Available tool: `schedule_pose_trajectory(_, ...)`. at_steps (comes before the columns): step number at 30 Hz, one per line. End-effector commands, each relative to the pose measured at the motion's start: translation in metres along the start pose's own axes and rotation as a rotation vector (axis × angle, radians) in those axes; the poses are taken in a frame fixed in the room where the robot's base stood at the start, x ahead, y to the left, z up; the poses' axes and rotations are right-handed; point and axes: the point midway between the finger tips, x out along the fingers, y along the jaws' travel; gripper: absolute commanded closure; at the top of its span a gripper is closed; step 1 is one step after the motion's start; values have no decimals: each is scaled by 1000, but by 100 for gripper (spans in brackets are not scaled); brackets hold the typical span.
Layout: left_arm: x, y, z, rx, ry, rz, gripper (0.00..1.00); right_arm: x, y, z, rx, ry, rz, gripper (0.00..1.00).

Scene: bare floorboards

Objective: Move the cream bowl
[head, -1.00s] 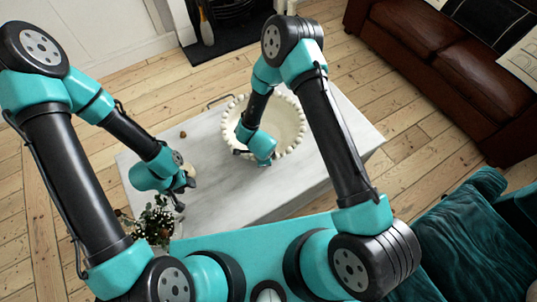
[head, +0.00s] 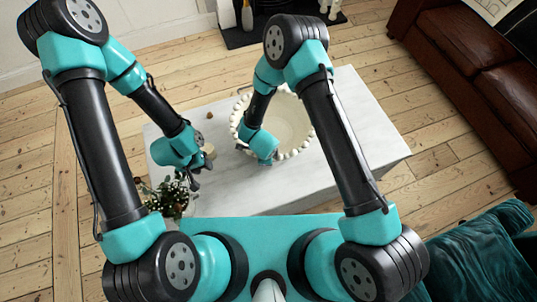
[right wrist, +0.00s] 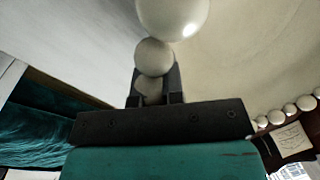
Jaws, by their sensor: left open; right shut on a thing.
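The cream bowl (head: 290,118), with a rim of round beads, is at the white table (head: 375,140) in the head view. I cannot tell whether its base touches the tabletop. My right gripper (head: 242,148) is at the bowl's near left rim, partly hidden by its own wrist. The right wrist view shows its fingers (right wrist: 155,88) shut on the beaded rim, with the bowl's pale inner wall (right wrist: 245,60) beyond. My left gripper (head: 195,183) is open over the table's left part, apart from the bowl.
A small pale round thing (head: 209,151) is beside my left gripper. A flower bunch (head: 168,197) is at the table's near left. A small brown thing (head: 210,114) lies left of the bowl. A brown leather sofa (head: 465,75) and a teal seat (head: 470,250) are right. The table's right part is clear.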

Motion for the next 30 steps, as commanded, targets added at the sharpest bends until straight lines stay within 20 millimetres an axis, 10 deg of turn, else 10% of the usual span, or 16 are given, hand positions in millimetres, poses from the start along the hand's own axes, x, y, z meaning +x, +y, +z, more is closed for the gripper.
schedule_pose_trajectory(8,0,0,0,0,0,0,57,0,0,1,-2,-1,0,100)
schedule_pose_trajectory(18,0,0,0,0,0,0,57,0,0,1,-1,0,0,61)
schedule_pose_trajectory(30,0,0,0,0,0,0,57,-7,0,1,0,0,0,61)
